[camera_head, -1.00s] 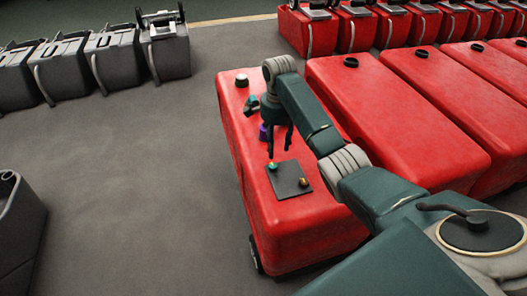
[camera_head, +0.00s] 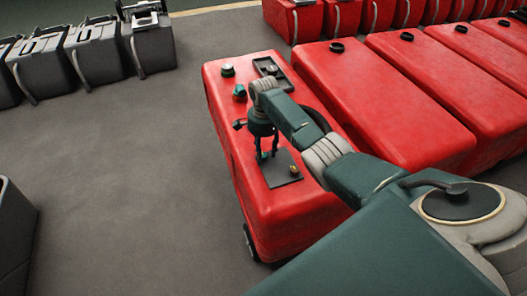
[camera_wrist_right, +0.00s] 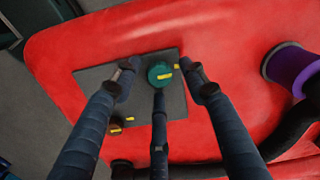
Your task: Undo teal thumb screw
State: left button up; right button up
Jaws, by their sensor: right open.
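The teal thumb screw (camera_wrist_right: 160,76), a round knob with yellow marks, sits on a dark grey plate (camera_wrist_right: 95,75) in the right wrist view. The plate (camera_head: 281,176) lies on top of a red tank (camera_head: 300,215). My right gripper (camera_head: 267,157) is open just above the plate's left part. In the wrist view its three dark fingers are spread around the teal screw, with no grip on it visible. In the head view the fingers largely hide the screw. A second, brass-brown screw (camera_head: 294,170) stands on the plate; it also shows in the wrist view (camera_wrist_right: 116,126). My left gripper is not in view.
A purple cylinder (camera_wrist_right: 292,68) with a black hose stands right of the plate in the wrist view. A dark tray (camera_head: 286,84), a teal fitting (camera_head: 240,92) and a cap (camera_head: 228,70) are farther back on the tank. More red tanks (camera_head: 375,100) stand to the right.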

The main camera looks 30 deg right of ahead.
jog(key=c, duration=0.3)
grip_shut()
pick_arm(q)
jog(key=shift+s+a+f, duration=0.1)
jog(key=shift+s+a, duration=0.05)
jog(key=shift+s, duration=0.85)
